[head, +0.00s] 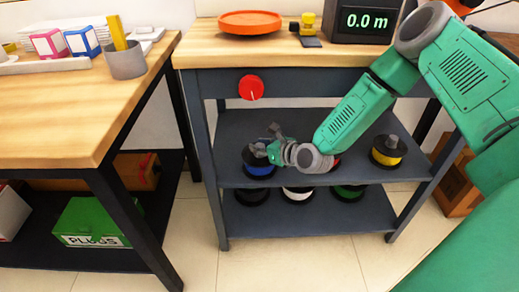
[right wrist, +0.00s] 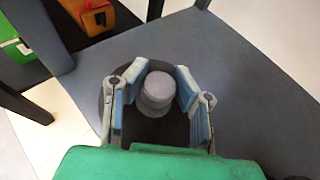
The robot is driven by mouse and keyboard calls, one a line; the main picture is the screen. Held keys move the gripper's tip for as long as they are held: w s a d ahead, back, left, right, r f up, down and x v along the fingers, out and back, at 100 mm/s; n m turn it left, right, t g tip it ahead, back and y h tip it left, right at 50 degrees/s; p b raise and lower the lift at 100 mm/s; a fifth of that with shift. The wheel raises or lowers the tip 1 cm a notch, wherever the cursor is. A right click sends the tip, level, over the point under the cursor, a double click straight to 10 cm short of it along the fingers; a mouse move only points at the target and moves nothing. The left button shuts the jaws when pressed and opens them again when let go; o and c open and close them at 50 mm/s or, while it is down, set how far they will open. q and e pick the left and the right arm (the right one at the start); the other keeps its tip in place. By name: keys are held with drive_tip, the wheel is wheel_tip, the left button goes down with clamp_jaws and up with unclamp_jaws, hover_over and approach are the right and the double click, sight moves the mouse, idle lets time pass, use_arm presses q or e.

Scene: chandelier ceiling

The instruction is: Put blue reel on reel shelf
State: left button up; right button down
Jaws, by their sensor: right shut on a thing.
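The blue reel (head: 259,170) is at the front left of the middle shelf (head: 232,130) of the grey reel rack. It is upright, with blue winding between dark flanges; I cannot tell whether it touches the shelf. My right gripper (head: 262,150) is over it, shut on its grey top knob. In the right wrist view, the gripper (right wrist: 156,95) has its pads on both sides of the grey knob (right wrist: 157,88), with the reel's dark flange below, partly hidden by the fingers. My left gripper is not in view.
A yellow reel (head: 388,151) stands right on the middle shelf; a red one (head: 337,162) is mostly hidden by my arm. White (head: 297,193), green (head: 348,192) and dark reels are on the lower shelf (head: 300,222). A wooden table (head: 80,100) stands at left.

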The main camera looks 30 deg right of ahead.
drive_tip(key=c, duration=1.3)
unclamp_jaws()
drive_tip(key=shift+a, duration=0.25)
drive_tip(key=shift+s+d, duration=0.1)
